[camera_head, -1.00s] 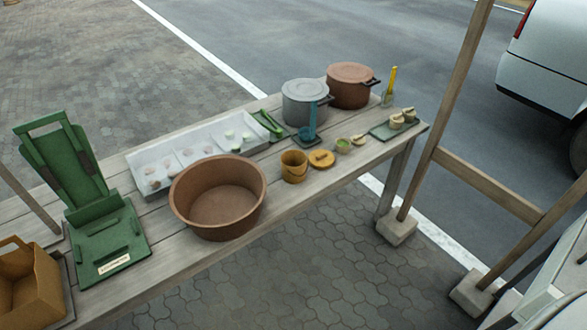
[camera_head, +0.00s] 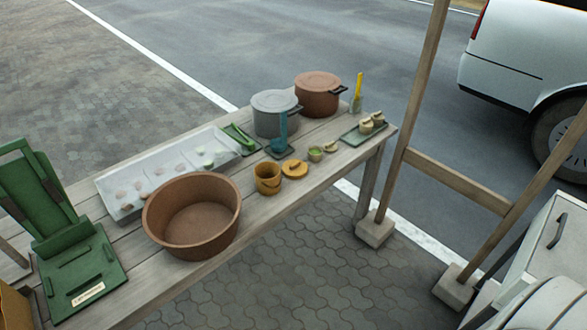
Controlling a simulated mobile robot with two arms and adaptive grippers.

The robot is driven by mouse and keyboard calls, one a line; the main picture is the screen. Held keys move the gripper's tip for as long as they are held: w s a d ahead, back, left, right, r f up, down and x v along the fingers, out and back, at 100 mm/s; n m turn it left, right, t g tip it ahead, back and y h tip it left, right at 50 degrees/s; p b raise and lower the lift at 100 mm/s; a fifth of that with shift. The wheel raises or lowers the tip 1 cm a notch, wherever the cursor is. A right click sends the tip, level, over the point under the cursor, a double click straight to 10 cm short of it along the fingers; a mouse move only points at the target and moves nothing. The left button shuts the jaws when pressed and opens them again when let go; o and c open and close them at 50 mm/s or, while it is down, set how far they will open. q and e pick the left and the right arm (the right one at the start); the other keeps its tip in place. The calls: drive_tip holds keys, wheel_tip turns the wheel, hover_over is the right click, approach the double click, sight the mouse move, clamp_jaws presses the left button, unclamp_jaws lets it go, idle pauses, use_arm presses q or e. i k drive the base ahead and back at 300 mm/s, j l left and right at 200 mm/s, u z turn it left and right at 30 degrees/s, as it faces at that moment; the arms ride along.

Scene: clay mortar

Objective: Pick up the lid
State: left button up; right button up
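A small round ochre-yellow lid (camera_head: 294,169) with a raised knob lies flat on the wooden table (camera_head: 160,281). It sits just right of an open yellow-brown pot (camera_head: 268,179), and I cannot tell whether the two touch. The pot stands upright. The grey pot (camera_head: 274,114) and the reddish-brown pot (camera_head: 317,94) behind have covers on top. Neither of my grippers shows in this view.
A large brown basin (camera_head: 192,216) stands left of the yellow pot. A white tray (camera_head: 128,207), green stand (camera_head: 80,278) and blue upright tool (camera_head: 281,135) are nearby. Small bowls (camera_head: 316,154) lie right of the lid. Wooden posts (camera_head: 410,110) rise beyond the table's right end.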

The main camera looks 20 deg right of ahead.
sight(292, 170)
drive_tip(key=i+l+z, duration=0.1)
drive_tip(key=i+l, duration=1)
drive_tip(key=l, duration=0.1)
